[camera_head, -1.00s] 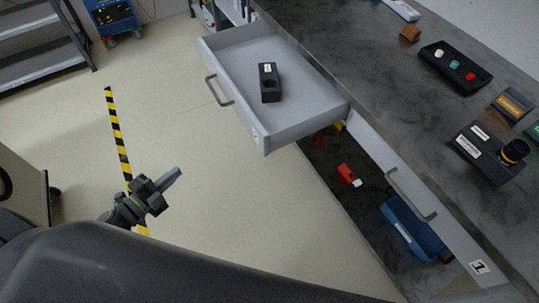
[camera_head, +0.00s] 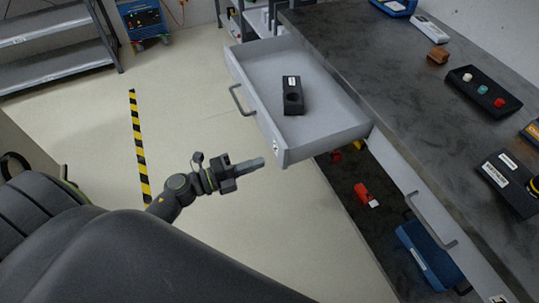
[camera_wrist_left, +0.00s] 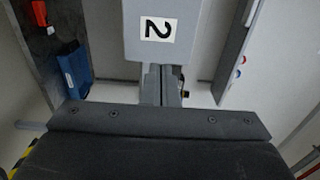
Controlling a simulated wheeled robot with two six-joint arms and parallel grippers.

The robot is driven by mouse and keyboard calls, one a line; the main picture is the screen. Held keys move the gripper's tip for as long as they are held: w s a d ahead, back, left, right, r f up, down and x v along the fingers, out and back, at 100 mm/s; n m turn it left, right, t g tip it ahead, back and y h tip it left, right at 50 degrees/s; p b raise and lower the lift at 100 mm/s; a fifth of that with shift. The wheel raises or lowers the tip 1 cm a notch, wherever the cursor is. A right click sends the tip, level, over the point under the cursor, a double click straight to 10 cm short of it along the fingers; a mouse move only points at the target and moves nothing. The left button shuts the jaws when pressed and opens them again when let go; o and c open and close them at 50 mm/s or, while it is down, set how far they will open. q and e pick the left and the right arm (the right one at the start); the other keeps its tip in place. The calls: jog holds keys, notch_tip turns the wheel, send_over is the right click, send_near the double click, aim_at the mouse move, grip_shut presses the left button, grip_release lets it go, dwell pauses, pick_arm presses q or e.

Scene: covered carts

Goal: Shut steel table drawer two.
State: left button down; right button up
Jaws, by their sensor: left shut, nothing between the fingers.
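Steel table drawer two (camera_head: 340,118) is pulled far out from the table. Its grey handle (camera_head: 241,101) is on the front face, and a black block with a round hole (camera_head: 292,98) lies inside it. In the left wrist view the front panel with the label "2" (camera_wrist_left: 158,28) is just ahead of the fingers. My left gripper (camera_head: 258,163) is shut and empty, close to the near end of the drawer front; contact cannot be told. It also shows in the left wrist view (camera_wrist_left: 162,85). My right gripper is not in view.
The dark table top (camera_head: 400,105) holds a button box (camera_head: 484,90) and other items. Drawer one's front (camera_head: 395,165) is closed beneath it. A lower shelf holds a blue case (camera_head: 428,258) and a red item (camera_head: 364,194). Open floor with a striped tape (camera_head: 139,145) lies left.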

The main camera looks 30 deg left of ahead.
pick_arm(q)
jog(key=shift+p+x, duration=0.35)
jog(key=shift+x, duration=1.9)
jog(key=shift+w+d, duration=0.1)
jog(key=shift+w+d, duration=0.15)
jog(key=p, duration=0.1)
send_near(356, 128)
jog(key=w+d+f+b, duration=0.1)
jog(key=w+d, duration=0.1)
jog(key=w, duration=0.1)
jog(key=w+d, duration=0.2)
jog(key=w, duration=0.1)
jog(key=w+d+f+b, duration=0.1)
jog(key=w, duration=0.2)
jog(key=shift+d+f+b, duration=0.3)
jog(key=shift+d, duration=0.1)
jog(key=shift+w+d, duration=0.3)
jog(key=shift+w, duration=0.05)
jog(key=shift+r, duration=0.3)
